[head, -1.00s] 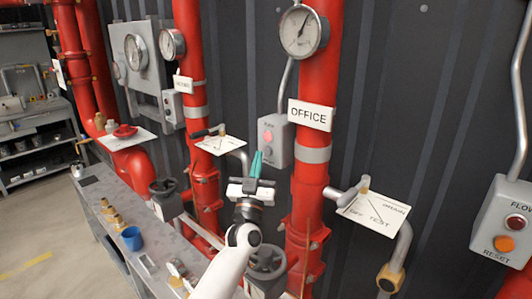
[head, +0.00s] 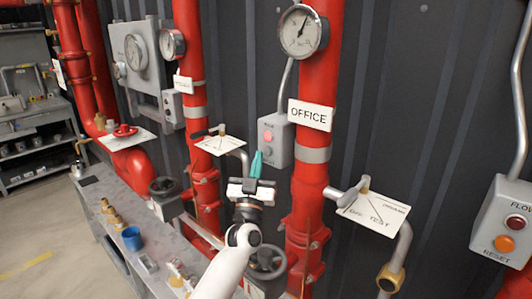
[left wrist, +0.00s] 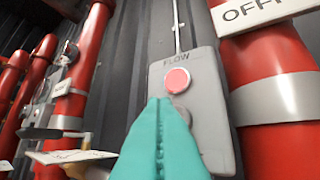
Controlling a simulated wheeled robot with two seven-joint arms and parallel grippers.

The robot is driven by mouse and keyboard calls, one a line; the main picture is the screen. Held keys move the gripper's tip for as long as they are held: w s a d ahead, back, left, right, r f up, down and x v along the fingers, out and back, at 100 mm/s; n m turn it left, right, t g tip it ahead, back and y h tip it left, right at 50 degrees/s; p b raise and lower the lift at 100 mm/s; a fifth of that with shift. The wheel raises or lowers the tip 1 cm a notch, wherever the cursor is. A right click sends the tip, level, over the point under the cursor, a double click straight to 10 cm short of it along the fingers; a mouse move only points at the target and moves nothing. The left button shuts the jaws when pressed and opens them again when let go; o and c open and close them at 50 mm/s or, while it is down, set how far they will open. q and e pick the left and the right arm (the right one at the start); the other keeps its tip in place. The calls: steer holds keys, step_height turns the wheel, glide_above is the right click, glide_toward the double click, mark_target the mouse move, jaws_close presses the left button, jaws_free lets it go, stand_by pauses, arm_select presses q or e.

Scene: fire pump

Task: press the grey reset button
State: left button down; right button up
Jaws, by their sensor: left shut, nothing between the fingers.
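A grey box (head: 278,141) hangs on the dark wall just left of the red pipe with the OFFICE sign (head: 311,115). In the left wrist view the box (left wrist: 205,75) reads FLOW and has a pinkish red lamp (left wrist: 177,79). Below the lamp, the round grey button (left wrist: 184,113) is partly hidden behind my fingers. My left gripper (head: 257,155) has teal fingers shut with nothing between them. Its fingertips (left wrist: 158,103) point up at the box, just below and left of the lamp. I cannot tell whether they touch it. My right gripper is not in view.
A lever valve with a white TEST plate (head: 374,212) juts out right of the OFFICE pipe, and another plate (head: 220,145) is at the left. A second grey box (head: 506,222) with an orange RESET button is at the far right. A black handwheel (head: 267,262) is below my gripper.

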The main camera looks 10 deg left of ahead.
arm_select(q)
steer(key=shift+y, duration=0.3)
steer(key=shift+w+d, duration=0.3)
steer(key=shift+w, duration=0.05)
steer(key=shift+w+d+b, duration=0.25)
steer(key=shift+w+b, duration=0.2)
steer(key=shift+b, duration=0.1)
stand_by(0.5)
steer(key=shift+s, duration=0.1)
steer(key=shift+s+a+p, duration=0.5)
steer(key=shift+s+p, duration=0.2)
steer(key=shift+p, duration=0.1)
